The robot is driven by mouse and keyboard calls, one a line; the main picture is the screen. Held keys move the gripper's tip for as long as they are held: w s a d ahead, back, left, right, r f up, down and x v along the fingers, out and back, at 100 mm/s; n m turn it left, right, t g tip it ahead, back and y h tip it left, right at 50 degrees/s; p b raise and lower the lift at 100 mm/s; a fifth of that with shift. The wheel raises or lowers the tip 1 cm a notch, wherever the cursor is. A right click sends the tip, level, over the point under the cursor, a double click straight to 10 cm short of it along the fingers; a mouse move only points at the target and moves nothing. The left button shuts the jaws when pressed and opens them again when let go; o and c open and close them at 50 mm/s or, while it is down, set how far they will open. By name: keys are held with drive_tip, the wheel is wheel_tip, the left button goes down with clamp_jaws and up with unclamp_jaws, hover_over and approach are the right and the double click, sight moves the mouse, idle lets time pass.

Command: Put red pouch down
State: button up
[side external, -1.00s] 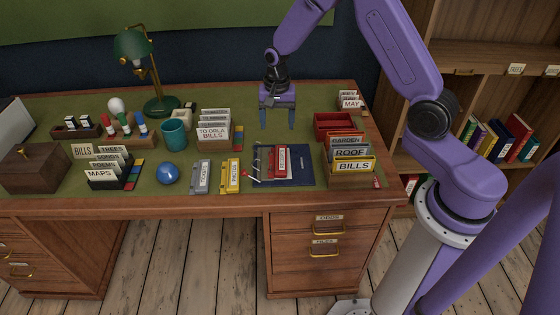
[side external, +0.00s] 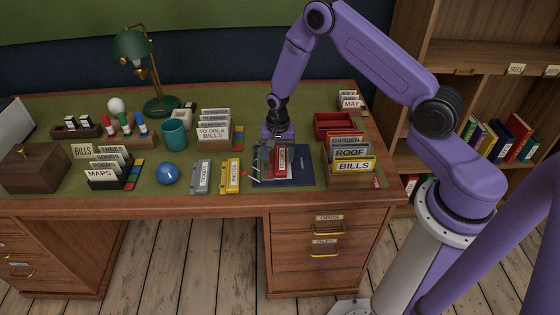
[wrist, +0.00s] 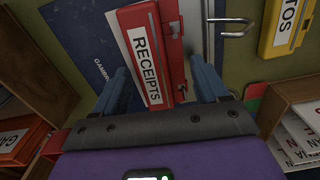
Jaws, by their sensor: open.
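The red pouch (side external: 281,163), with a white RECEIPTS label, lies on a dark blue folder (side external: 303,168) near the front of the desk. In the wrist view the pouch (wrist: 152,50) shows between my gripper's two blue fingers. My gripper (side external: 278,160) is low over the pouch with its fingers open, one on each side of it. The wrist view shows the open fingertips (wrist: 160,78) near the pouch's end. I cannot tell whether either finger touches it.
A yellow PHOTOS pouch (side external: 231,175) and a grey TICKETS pouch (side external: 201,176) lie to the left. The BILLS file box (side external: 351,180) stands close on the right, with an empty-looking red tray (side external: 334,122) behind it. A teal cup (side external: 174,134) stands further left.

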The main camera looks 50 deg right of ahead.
drive_tip(key=shift+f, duration=0.35)
drive_tip(key=shift+f, duration=0.15)
drive_tip(key=c, duration=0.9)
drive_tip(key=shift+c, duration=0.2)
